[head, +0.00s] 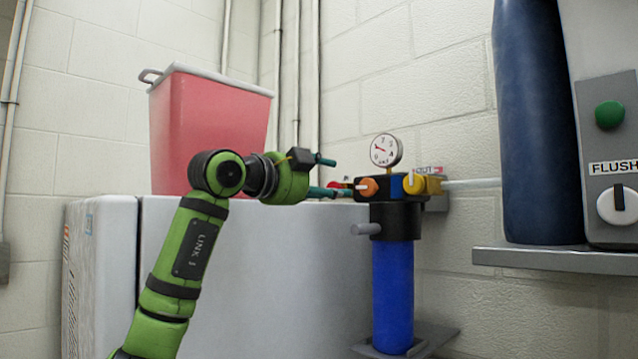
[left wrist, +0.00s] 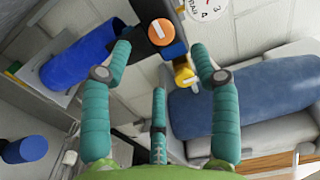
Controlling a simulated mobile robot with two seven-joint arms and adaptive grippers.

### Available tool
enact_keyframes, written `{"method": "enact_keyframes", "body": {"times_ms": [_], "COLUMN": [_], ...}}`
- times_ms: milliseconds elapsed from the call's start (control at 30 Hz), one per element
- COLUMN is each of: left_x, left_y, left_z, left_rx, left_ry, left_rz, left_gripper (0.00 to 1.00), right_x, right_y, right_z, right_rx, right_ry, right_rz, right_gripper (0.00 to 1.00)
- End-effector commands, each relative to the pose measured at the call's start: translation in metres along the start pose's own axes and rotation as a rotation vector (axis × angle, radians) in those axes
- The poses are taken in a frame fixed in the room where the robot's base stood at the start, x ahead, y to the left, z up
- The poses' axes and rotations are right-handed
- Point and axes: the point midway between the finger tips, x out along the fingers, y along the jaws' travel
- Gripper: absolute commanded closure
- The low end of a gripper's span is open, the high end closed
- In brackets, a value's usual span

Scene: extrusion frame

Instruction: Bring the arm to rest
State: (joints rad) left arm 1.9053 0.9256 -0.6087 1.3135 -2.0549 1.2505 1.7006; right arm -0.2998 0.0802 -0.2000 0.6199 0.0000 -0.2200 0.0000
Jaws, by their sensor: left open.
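My left arm (head: 190,245) is green and comes up from the lower left in the head view, bent at the elbow. My left gripper (head: 327,176) points right, towards the filter unit. Its teal fingers are spread and hold nothing; they also show apart in the left wrist view (left wrist: 160,58). The filter unit has a blue bowl (head: 393,295), an orange knob (head: 368,187), a yellow knob (head: 414,184) and a round gauge (head: 386,150). The lower finger ends close to the orange knob; I cannot tell whether they touch. My right gripper is not in view.
A red bin (head: 210,125) stands on a grey-white cabinet (head: 290,240) behind the arm. At right, a dark blue cylinder (head: 540,120) and a panel with a green button (head: 609,115) and white FLUSH knob (head: 618,204) stand above a grey shelf (head: 560,260).

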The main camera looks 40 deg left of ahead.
Motion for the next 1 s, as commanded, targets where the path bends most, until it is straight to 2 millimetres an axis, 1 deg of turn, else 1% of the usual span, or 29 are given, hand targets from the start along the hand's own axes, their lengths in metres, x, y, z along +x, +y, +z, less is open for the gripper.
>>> {"method": "enact_keyframes", "body": {"times_ms": [33,100,200,767,867,967,1000], "left_x": [-0.007,-0.013,-0.017,-0.018,-0.018,-0.018,-0.018], "left_y": [0.0,0.0,0.0,-0.001,-0.01,-0.031,-0.04], "left_z": [0.001,0.001,0.001,0.001,0.0,0.0,0.0], "left_rx": [-0.001,0.0,0.0,-0.001,-0.001,-0.001,-0.001], "left_ry": [0.0,-0.001,-0.001,0.0,0.0,0.0,0.0], "left_rz": [-0.002,-0.001,-0.001,-0.001,-0.002,-0.002,-0.002], "left_gripper": [0.39,0.39,0.39,0.39,0.39,0.39,0.39], "right_x": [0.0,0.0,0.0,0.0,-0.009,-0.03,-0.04], "right_y": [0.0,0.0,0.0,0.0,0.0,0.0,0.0], "right_z": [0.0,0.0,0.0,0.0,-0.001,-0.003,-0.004], "right_rx": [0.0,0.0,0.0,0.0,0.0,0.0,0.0], "right_ry": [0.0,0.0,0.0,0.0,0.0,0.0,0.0], "right_rz": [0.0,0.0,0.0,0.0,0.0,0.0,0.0], "right_gripper": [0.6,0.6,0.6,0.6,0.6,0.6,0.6]}}
